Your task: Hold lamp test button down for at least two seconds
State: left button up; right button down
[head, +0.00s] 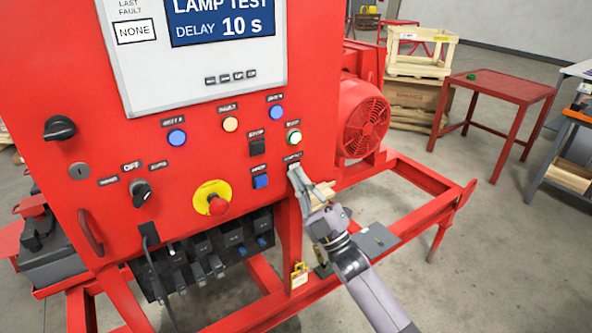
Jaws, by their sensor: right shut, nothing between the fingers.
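The red control panel (120,165) fills the left and middle of the head view. Its display (221,16) reads "LAMP TEST" and "DELAY 10 s". My right gripper (296,173) is shut and empty, with its fingertips at the panel's lower right, just below a small label (292,157) too small to read. They cover whatever sits under that label, so the lamp test button may be hidden there; I cannot tell if the tips touch or press it. A blue push button (260,181) is left of the fingertips. My left gripper is out of view.
Blue lamps (177,137) and an amber lamp (231,124) sit above. A red motor (364,118) and frame rail (425,205) flank my right arm.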

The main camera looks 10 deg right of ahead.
jog(key=shift+s, duration=0.1)
jog(key=shift+s+d+p, duration=0.3)
jog(key=shift+s+p, duration=0.05)
jog(key=shift+s, duration=0.35)
jog(key=s, duration=0.1)
jog(key=s+d+p, duration=0.1)
jog(key=s, duration=0.1)
jog(key=s+p, duration=0.1)
jog(key=shift+s+d, duration=0.3)
jog(key=shift+d, duration=0.05)
